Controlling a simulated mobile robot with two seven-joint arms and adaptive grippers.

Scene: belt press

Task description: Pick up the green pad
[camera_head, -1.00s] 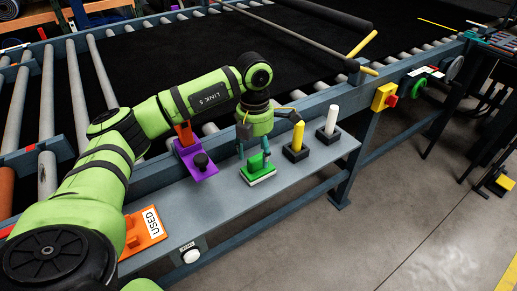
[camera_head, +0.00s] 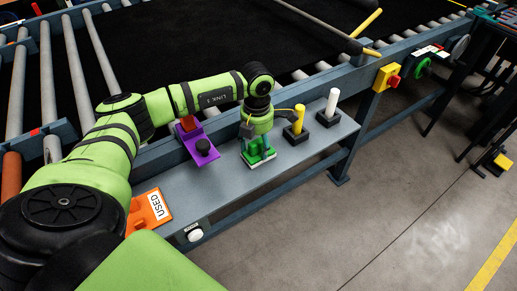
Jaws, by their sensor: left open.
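The green pad (camera_head: 268,154) lies on a pale base on the grey shelf (camera_head: 232,184) along the belt press, with a raised green part on top. My left gripper (camera_head: 257,147) points down right over the pad, its fingers open around the raised part. I cannot tell whether the fingers touch it. The gripper partly hides the pad. My right gripper is not in view.
A yellow marker (camera_head: 299,120) and a white marker (camera_head: 332,102) stand in black blocks to the right. An orange "USED" tray (camera_head: 141,215) and a white button (camera_head: 195,235) are nearer.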

